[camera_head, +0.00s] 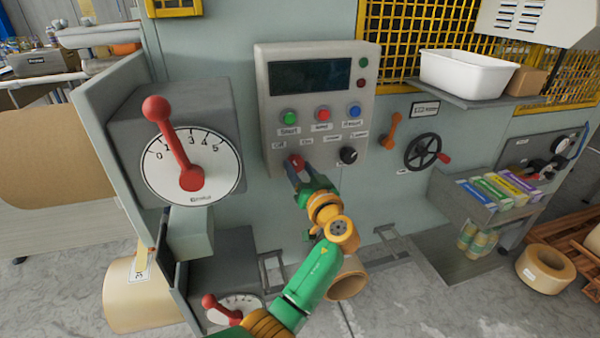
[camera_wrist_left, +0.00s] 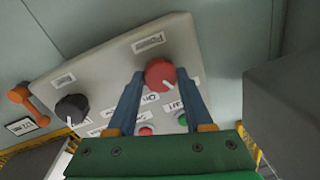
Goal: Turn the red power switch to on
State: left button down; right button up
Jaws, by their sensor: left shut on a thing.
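The red power switch (camera_head: 295,162) is a round knob low on the left of the grey control panel (camera_head: 262,100). Labels reading Off and On sit just above it. In the left wrist view the red knob (camera_wrist_left: 159,73) has a white mark, which points to the lower right, towards the Off label (camera_wrist_left: 176,106) rather than the On label (camera_wrist_left: 151,99). My left gripper (camera_head: 296,168) reaches up to the panel. Its blue fingers (camera_wrist_left: 160,78) are shut on the knob, one on each side. My right gripper is in neither view.
A black knob (camera_head: 348,155) sits right of the switch. Green, red and blue buttons (camera_head: 323,114) are above it, under a dark screen (camera_head: 310,77). A large dial with a red lever (camera_head: 172,140) juts out at left. An orange lever (camera_head: 390,130) and black handwheel (camera_head: 422,151) are at right.

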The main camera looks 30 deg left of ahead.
pick_arm(q)
jog(key=m+b, duration=0.1)
jog(key=m, duration=0.1)
jog(key=shift+f+m, duration=0.15)
jog(key=shift+m, duration=0.25)
jog(key=m, duration=0.3)
jog(key=shift+m+t, duration=0.3)
jog(key=shift+m, duration=0.1)
jog(key=m, duration=0.3)
jog(key=shift+s+m, duration=0.1)
jog(key=shift+m, duration=0.3)
jog(key=shift+a+m+t+p, duration=0.1)
jog(key=shift+m+t+p, duration=0.5)
jog(key=shift+m, duration=1.5)
jog(key=shift+c, duration=1.5)
grip_release()
jog(key=shift+a, duration=0.1)
